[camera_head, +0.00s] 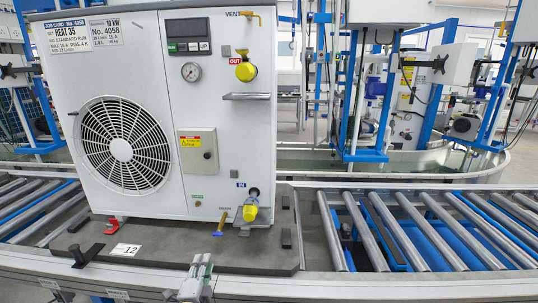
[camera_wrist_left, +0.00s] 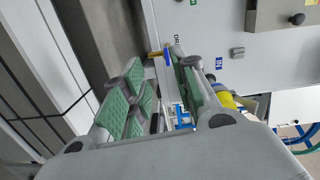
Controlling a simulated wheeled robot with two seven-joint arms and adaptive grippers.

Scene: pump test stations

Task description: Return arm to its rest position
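My left gripper (camera_head: 197,277) is low in the head view, in front of the roller conveyor's front edge and below the white heat pump unit (camera_head: 228,140). In the left wrist view its two green-padded fingers (camera_wrist_left: 155,88) stand apart with a gap between them, and nothing is held. The gripper looks apart from the unit. My right gripper is in neither view.
The unit stands on a dark pallet board (camera_head: 180,248) with a number tag 12 (camera_head: 126,250). A yellow-capped fitting (camera_head: 250,208) sticks out at its lower right. Bare conveyor rollers (camera_head: 430,230) run to the right. Blue-framed stations (camera_head: 372,90) stand behind.

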